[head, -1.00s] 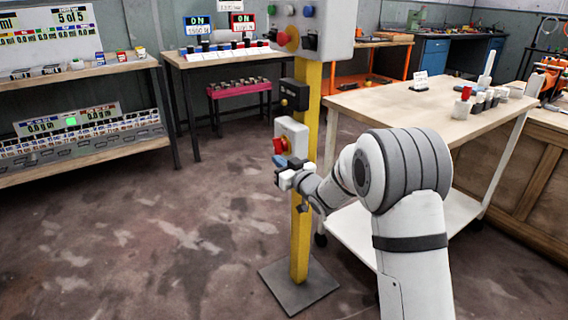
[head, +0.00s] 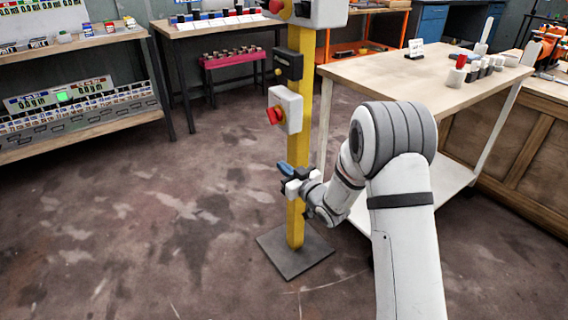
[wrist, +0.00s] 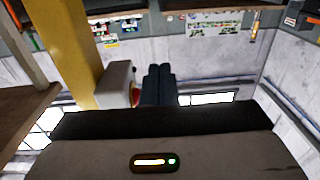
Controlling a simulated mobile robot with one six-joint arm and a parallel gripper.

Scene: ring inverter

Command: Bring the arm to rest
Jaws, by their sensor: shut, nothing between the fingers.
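My gripper (head: 284,169) is in front of the yellow post in the head view, below the grey box with the red knob. Its fingers are together and hold nothing. The shut fingers also show in the wrist view (wrist: 158,84), close beside the grey box (wrist: 117,84) in the picture. My arm reaches in from the lower right of the head view, bent at the elbow.
The yellow post (head: 296,215) stands on a dark floor plate (head: 310,252) and carries the grey box (head: 291,108) with a red knob and a black box (head: 288,66). A wooden-topped cart (head: 400,82) stands right of it. Open floor lies to the left.

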